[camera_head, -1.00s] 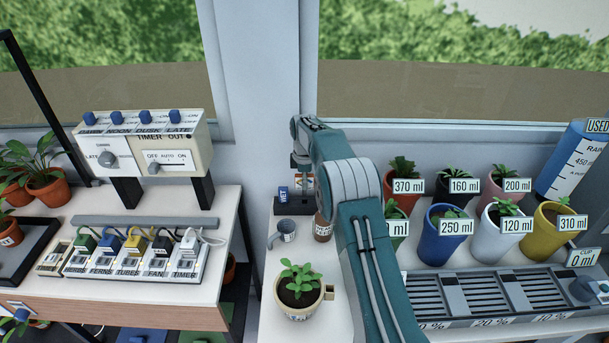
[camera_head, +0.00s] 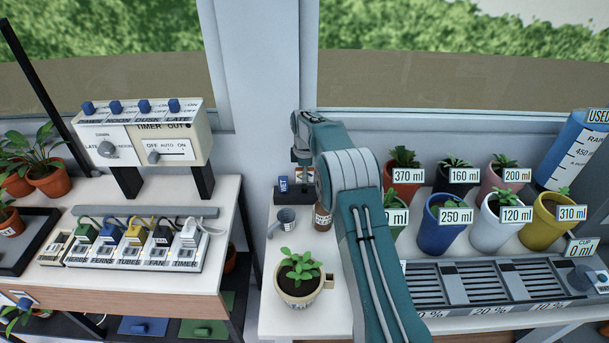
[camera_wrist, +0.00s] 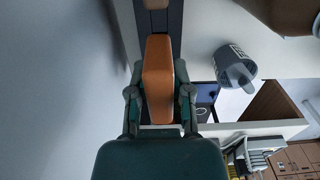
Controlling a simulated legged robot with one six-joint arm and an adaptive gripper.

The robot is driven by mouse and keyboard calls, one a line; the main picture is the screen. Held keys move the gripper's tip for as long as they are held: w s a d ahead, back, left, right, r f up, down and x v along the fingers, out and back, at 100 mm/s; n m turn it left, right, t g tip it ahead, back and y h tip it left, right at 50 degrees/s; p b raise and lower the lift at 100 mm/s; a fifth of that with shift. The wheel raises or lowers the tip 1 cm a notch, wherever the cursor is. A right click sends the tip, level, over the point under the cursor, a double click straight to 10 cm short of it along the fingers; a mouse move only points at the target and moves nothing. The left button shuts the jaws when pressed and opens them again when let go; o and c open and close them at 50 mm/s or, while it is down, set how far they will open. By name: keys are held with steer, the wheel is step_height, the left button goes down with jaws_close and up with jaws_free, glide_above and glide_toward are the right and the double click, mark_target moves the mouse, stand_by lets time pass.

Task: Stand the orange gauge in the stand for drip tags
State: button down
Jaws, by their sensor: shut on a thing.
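The orange gauge (camera_wrist: 158,65) is between the two fingers of my gripper (camera_wrist: 160,98) in the wrist view, and the gripper is shut on it. The far end of the gauge lies against a dark strip (camera_wrist: 154,14) at the top of that view. In the head view my gripper (camera_head: 302,160) is at the back of the small table, over the dark stand (camera_head: 284,196) with the blue WET tag (camera_head: 283,184). My arm hides part of the stand. I cannot tell whether the gauge's foot is inside a slot.
A grey mug (camera_head: 285,218) and a brown jar (camera_head: 323,218) stand close in front of the stand. A potted plant (camera_head: 298,277) is nearer on the same table. Labelled pots and a slatted tray (camera_head: 432,286) are to the right; a timer panel (camera_head: 143,137) is left.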

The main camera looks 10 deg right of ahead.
mark_target(305, 188)
steer(key=shift+f, duration=0.15)
stand_by(0.3)
steer(key=shift+f, duration=2.05)
steer(key=shift+c, duration=2.3)
jaws_free()
steer(key=o, duration=0.5)
steer(key=shift+c, duration=0.2)
